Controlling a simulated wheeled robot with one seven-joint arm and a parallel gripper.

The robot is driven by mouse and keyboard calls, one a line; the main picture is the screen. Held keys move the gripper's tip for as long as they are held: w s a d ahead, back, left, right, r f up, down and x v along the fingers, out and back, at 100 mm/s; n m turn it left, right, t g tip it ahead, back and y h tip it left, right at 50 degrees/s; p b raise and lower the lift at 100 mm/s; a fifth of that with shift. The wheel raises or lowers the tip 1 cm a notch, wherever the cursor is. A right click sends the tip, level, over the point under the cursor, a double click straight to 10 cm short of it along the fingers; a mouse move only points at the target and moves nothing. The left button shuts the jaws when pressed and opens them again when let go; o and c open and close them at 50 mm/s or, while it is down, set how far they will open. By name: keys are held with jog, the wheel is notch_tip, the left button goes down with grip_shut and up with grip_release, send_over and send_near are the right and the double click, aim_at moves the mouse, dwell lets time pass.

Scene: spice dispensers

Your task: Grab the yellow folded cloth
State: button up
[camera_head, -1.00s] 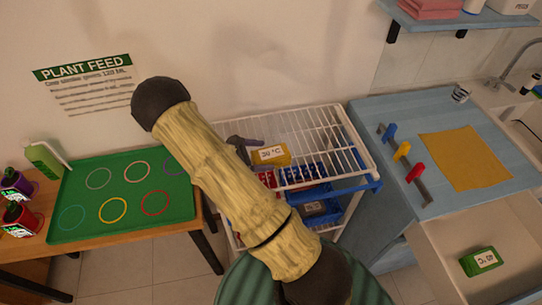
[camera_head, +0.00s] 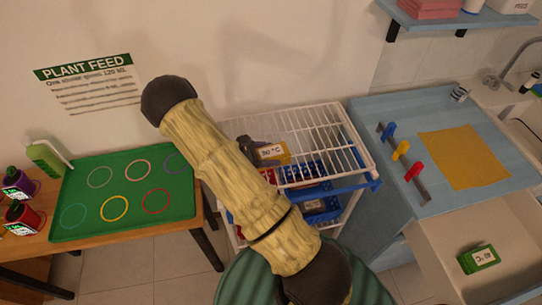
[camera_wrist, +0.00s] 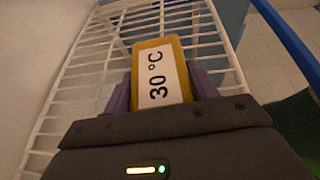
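The yellow folded cloth (camera_head: 272,152) has a white "30 °C" label and sits on the white wire rack. In the wrist view the cloth (camera_wrist: 160,72) lies straight ahead, between the two purple fingers of my gripper (camera_wrist: 160,90). One finger is at each side of it. The fingers are spread about the cloth's width; whether they touch its sides is hard to tell. In the head view my gripper (camera_head: 250,150) is at the cloth's left side, partly hidden by my arm. The cloth still appears to rest on the rack.
The white wire rack (camera_head: 330,140) holds blue and red items on lower levels. A flat yellow mat (camera_head: 463,157) and coloured hooks lie on the blue counter. A green tray (camera_head: 140,215) is at left.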

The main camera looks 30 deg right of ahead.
aim_at(269, 152)
jog(key=shift+r, duration=0.1)
jog(key=shift+c, duration=0.5)
notch_tip(269, 152, up, 10)
jog(key=shift+f+b, duration=0.1)
jog(key=shift+b, duration=0.6)
